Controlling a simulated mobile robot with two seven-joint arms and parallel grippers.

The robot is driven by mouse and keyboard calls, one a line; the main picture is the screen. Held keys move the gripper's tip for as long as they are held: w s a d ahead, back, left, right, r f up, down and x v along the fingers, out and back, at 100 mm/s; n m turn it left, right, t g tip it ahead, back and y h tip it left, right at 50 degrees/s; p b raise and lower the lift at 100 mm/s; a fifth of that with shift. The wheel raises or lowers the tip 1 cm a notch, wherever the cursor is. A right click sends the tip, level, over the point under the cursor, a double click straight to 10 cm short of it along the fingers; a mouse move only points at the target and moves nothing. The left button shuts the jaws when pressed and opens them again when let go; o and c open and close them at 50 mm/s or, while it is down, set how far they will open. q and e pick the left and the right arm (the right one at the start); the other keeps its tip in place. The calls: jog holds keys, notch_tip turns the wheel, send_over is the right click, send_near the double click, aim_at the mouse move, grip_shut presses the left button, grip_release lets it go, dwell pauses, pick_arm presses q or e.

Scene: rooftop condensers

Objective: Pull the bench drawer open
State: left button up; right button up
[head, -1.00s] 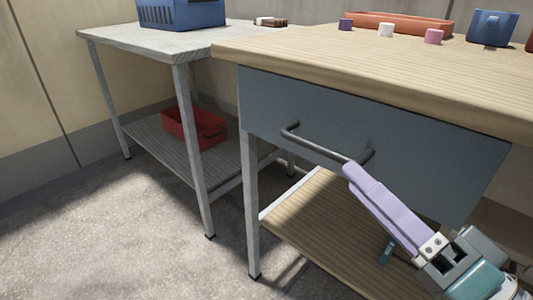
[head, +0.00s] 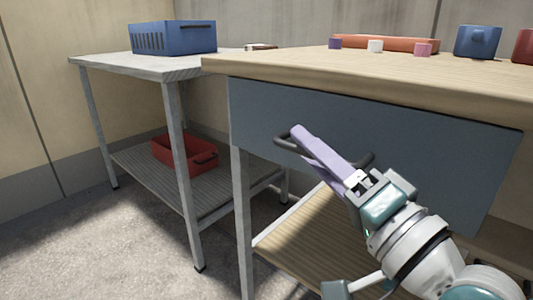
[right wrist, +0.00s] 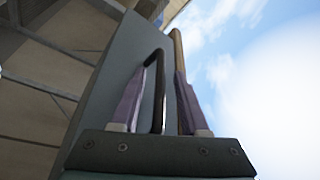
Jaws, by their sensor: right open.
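The bench (head: 430,88) has a wooden top with a blue-grey drawer (head: 420,160) under it. The drawer front looks flush, with no visible gap showing it pulled out. Its dark bar handle (head: 284,143) runs across the front, partly hidden by my right gripper (head: 298,134). The gripper's purple fingers are open at the handle. In the right wrist view, the handle (right wrist: 158,100) shows between the two fingers (right wrist: 155,82), nearer the left one; I cannot tell whether it touches. My left gripper is not in view.
A blue basket (head: 175,38) stands on a grey side table (head: 130,64) at left, with a red bin (head: 180,154) on its lower shelf. Small blocks, an orange tray (head: 390,43) and a blue mug (head: 477,42) sit on the bench top. Open floor lies at front left.

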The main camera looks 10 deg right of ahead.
grip_shut()
dwell(0.3)
dwell(1.1)
